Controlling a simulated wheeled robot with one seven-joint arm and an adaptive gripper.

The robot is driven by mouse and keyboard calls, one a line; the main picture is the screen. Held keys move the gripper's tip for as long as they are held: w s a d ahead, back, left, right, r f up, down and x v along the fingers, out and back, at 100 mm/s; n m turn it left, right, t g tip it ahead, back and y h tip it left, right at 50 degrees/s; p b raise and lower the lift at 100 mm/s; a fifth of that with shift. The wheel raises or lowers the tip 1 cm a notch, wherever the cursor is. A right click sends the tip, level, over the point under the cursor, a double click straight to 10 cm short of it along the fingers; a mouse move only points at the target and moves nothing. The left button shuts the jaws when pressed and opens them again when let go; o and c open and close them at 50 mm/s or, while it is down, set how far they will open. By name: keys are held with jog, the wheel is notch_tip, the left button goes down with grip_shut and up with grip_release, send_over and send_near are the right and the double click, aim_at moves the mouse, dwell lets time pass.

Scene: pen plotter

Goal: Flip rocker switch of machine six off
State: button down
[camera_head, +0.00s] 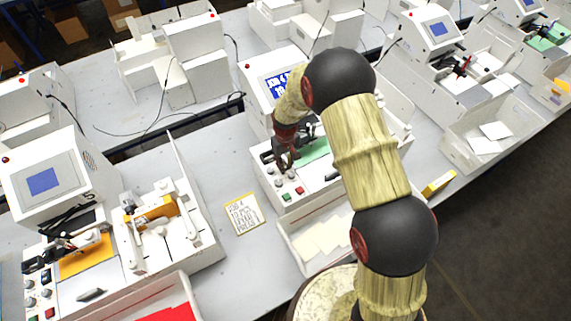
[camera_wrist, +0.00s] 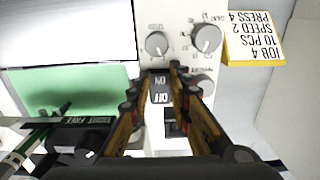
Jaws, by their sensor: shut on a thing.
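The white machine (camera_head: 258,85) under my arm has a blue-lettered screen; I cannot read its number. In the wrist view, its rocker switch (camera_wrist: 160,90) is a dark block marked ON and OFF on the white control panel (camera_wrist: 181,12). Which side is pressed in is not clear. My gripper (camera_head: 287,165) reaches down to this panel in the head view. In the wrist view, the two fingers of my gripper (camera_wrist: 160,72) stand on either side of the switch and are shut on it. The fingers cover parts of the panel around it.
Grey knobs (camera_wrist: 207,38) sit close around the switch. A green sheet (camera_wrist: 80,100) lies to the left in the wrist view. Another machine (camera_head: 60,170) stands at left, and a white bin (camera_head: 310,240) in front.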

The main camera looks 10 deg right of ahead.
jog(key=shift+w+a+g+h+b, duration=0.1)
jog(key=shift+w+g+h+b, duration=0.15)
jog(key=shift+g, duration=0.45)
jog(key=shift+w+a+g+h+b, duration=0.1)
jog(key=shift+w+g+h+b, duration=0.2)
jog(key=shift+g, duration=0.4)
jog(key=shift+r+g, duration=0.2)
jog(key=shift+g, duration=0.1)
jog(key=c, duration=1.9)
grip_release()
jog(key=shift+r, duration=0.1)
jog(key=v, duration=1.1)
jog(key=shift+w+a+r, duration=0.15)
jog(key=shift+a+r, duration=0.15)
jog(key=shift+r, duration=0.05)
